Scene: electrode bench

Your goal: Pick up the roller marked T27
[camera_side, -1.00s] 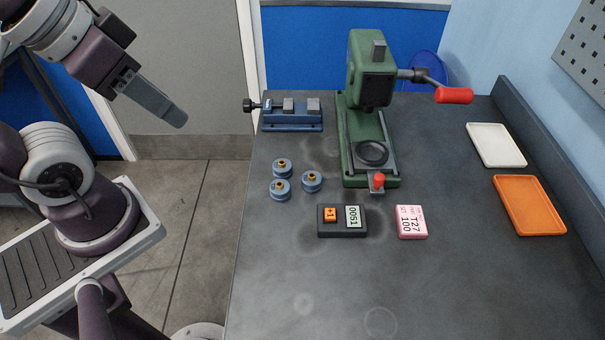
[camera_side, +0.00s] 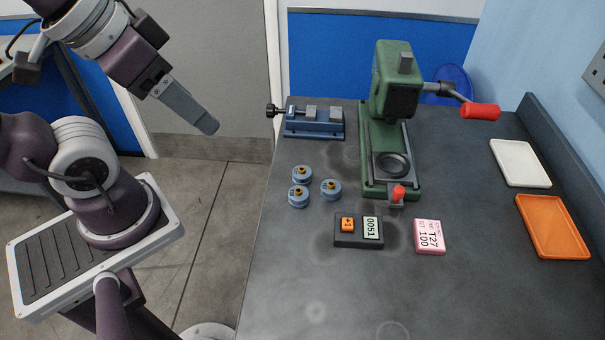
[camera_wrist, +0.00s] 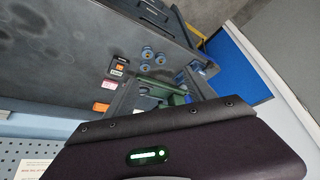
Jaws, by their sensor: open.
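Three blue rollers with brass centres stand together on the bench, a back one (camera_side: 302,174), a right one (camera_side: 331,189) and a front left one (camera_side: 298,197). I can read no T27 mark on any of them. A pink block (camera_side: 429,237) lettered "T27 100" lies to their right, near the press. The rollers also show small in the wrist view (camera_wrist: 147,53). My gripper (camera_side: 209,125) is open and empty, high to the left of the bench over the floor, far from the rollers. Its finger gap is hard to see from the side.
A dark box (camera_side: 358,240) with an orange button and a "0051" display sits between rollers and pink block. A green press (camera_side: 375,140) with a red handle and a blue vise (camera_side: 314,127) stand behind. White (camera_side: 520,163) and orange (camera_side: 553,226) trays lie right. The front bench is clear.

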